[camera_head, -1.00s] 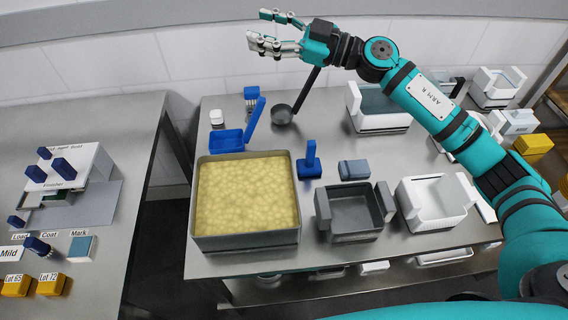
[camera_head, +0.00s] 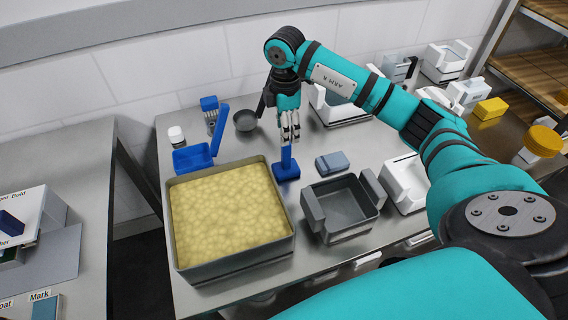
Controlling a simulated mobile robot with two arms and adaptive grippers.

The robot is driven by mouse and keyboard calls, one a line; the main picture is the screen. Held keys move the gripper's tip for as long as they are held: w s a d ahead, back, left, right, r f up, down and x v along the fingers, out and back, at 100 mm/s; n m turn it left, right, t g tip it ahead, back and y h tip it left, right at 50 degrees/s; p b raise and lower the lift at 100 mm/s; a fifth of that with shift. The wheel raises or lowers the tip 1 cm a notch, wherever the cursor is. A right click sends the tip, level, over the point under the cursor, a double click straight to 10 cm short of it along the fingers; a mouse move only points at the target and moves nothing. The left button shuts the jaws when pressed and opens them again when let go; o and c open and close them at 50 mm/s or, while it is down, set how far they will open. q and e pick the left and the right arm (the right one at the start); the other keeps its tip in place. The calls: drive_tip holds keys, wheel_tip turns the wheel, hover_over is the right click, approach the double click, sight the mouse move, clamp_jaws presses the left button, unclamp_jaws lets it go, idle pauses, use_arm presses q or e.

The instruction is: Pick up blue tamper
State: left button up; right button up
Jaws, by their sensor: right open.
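The blue tamper (camera_head: 287,170) stands upright on the steel table, right of the large curd vat (camera_head: 230,215). It has a flat base and an upright handle. My right gripper (camera_head: 290,138) points down directly over the tamper, with its open fingers at the top of the handle. The fingers hide the handle's top, and I cannot tell whether they touch it. My left gripper is not in view.
A grey mould with side handles (camera_head: 341,208) and a blue-grey block (camera_head: 332,162) are to the right of the tamper. A blue scoop (camera_head: 195,157) and a dark ladle (camera_head: 246,120) lie behind the vat. White moulds (camera_head: 404,182) stand farther right.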

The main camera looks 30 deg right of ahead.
sight(286, 160)
wheel_tip(286, 160, down, 6)
drive_tip(key=shift+a+f, duration=0.1)
drive_tip(key=shift+s+f+p, duration=0.15)
drive_tip(key=shift+f+p, duration=0.2)
drive_tip(key=shift+f, duration=1.15)
drive_tip(key=shift+s+f+p, duration=0.1)
drive_tip(key=shift+f+p, duration=0.25)
drive_tip(key=shift+f, duration=1.1)
drive_tip(key=shift+c, duration=0.4)
clamp_jaws()
